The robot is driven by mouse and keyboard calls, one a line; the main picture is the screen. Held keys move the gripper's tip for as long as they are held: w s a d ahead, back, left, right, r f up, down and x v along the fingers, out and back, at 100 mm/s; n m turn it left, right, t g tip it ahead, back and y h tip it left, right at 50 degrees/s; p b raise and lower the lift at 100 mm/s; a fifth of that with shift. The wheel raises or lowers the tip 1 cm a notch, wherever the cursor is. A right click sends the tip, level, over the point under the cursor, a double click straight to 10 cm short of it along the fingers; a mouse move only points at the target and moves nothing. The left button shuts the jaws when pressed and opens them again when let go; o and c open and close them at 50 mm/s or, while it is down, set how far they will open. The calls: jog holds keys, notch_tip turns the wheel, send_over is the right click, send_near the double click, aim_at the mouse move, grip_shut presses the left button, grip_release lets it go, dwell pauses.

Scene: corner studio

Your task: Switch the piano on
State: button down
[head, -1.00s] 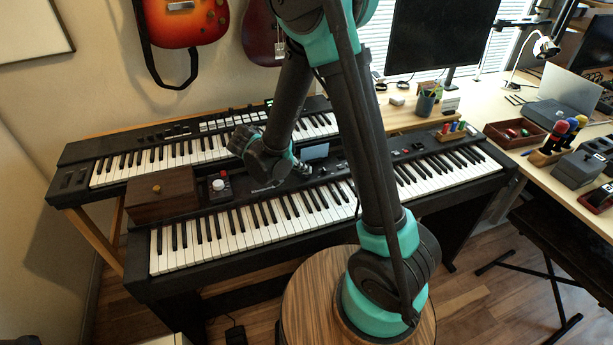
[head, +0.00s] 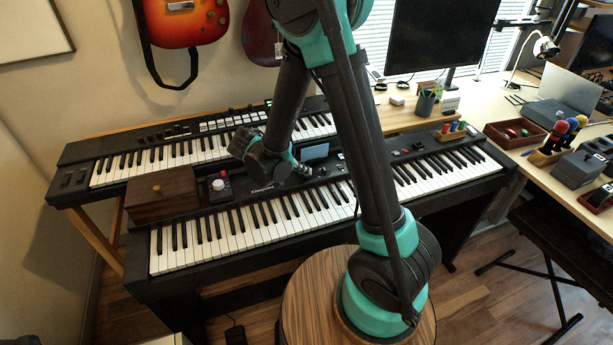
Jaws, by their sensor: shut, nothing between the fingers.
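The piano is the lower, longer black keyboard (head: 240,232) across the middle of the head view. Its control panel runs behind the keys, with a small lit screen (head: 315,152) and small controls (head: 402,151) to the right. My gripper (head: 304,171) is shut and empty, low over the panel just left of and in front of the screen. I cannot tell whether its tips touch the panel. My wrist and arm hide parts of the panel and keys. No power switch can be made out at this size.
A wooden box (head: 162,196) and a small box with a red knob (head: 219,186) sit on the piano's left end. A second keyboard (head: 190,148) stands behind. A desk with monitor (head: 430,35) is to the right.

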jog(key=shift+r, duration=0.75)
jog(key=shift+r, duration=2.5)
notch_tip(320, 180, up, 6)
